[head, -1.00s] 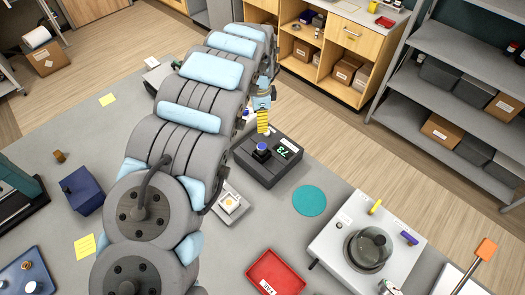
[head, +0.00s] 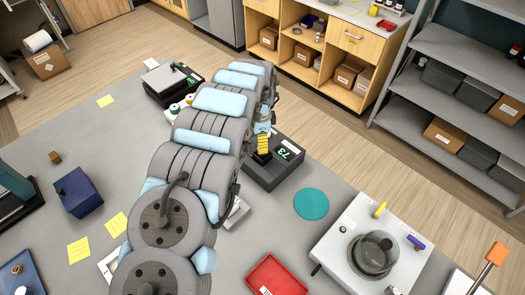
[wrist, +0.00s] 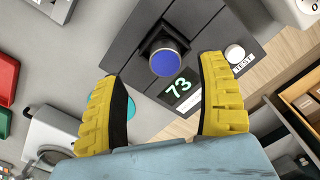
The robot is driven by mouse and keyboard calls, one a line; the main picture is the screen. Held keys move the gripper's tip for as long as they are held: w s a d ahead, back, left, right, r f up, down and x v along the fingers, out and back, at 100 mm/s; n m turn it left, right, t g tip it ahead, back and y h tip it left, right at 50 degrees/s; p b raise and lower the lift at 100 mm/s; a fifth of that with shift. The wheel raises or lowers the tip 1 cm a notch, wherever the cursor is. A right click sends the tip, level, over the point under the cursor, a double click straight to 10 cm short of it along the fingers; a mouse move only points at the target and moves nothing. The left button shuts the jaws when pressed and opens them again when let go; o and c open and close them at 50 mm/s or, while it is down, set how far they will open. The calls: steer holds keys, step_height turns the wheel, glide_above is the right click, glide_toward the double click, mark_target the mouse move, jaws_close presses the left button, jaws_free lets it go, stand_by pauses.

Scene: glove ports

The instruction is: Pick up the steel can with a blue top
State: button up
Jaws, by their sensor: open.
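The steel can with a blue top (wrist: 168,60) stands on a dark grey device with a "73" display (wrist: 192,82). In the wrist view its blue top faces me between and slightly beyond the yellow fingertips. My gripper (wrist: 161,73) is open around the can's near side, with a gap at each finger. In the head view my gripper (head: 263,145) is over the device (head: 273,170), and it hides most or all of the can.
A teal disc (head: 311,204) lies right of the device, and a red tray (head: 276,276) is nearer. A white box with a round dark dome (head: 372,253) stands at the right. A white button marked TEST (wrist: 234,54) sits on the device beside the can.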

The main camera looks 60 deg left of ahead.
steer(key=shift+w+a+f+p, duration=0.1)
steer(key=shift+w+f+p, duration=0.1)
steer(key=shift+f, duration=0.8)
steer(key=shift+w+a+f+p, duration=0.1)
steer(key=shift+w+f+p, duration=0.1)
steer(key=shift+f, duration=0.75)
steer(key=shift+d+f, duration=0.1)
steer(key=shift+f, duration=1.15)
jaws_close()
